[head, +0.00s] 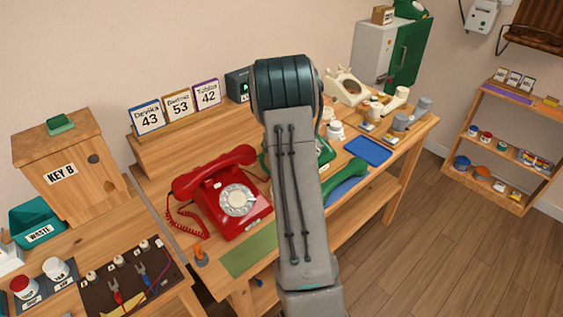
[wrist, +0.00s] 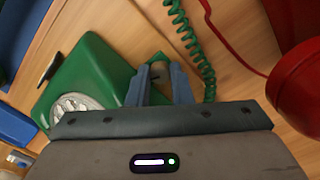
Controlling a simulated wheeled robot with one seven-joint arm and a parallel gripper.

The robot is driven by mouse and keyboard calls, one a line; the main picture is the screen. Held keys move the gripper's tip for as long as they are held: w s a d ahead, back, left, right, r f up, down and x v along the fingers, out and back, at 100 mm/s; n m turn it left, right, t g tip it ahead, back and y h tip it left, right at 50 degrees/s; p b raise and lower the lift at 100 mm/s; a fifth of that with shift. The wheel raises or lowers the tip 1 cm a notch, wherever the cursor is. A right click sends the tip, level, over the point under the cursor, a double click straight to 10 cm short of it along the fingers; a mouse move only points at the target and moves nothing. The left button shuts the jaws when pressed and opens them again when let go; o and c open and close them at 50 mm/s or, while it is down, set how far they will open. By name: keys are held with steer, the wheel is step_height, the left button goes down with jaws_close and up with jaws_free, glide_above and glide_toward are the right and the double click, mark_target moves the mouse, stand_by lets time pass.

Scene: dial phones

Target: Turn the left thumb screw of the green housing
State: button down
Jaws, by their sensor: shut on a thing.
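The green housing (wrist: 92,62) lies in the left half of the wrist view, with its pale dial (wrist: 74,104) facing up. In the head view most of the housing (head: 325,151) is hidden behind my arm. The head view does not show my fingertips.
A red telephone (head: 225,192) stands close by on the bench; its red handset (wrist: 300,88) is near my gripper. A green coiled cord (wrist: 190,42) runs beside the fingers. The green handset (head: 346,181) and a blue tray (head: 368,151) lie to the right.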

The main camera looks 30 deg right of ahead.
steer(key=m, duration=0.6)
steer(key=m+p, duration=0.1)
steer(key=m, duration=0.5)
steer(key=shift+m, duration=0.3)
stand_by(0.4)
steer(key=c, duration=1.3)
jaws_free()
step_height(320, 180, up, 14)
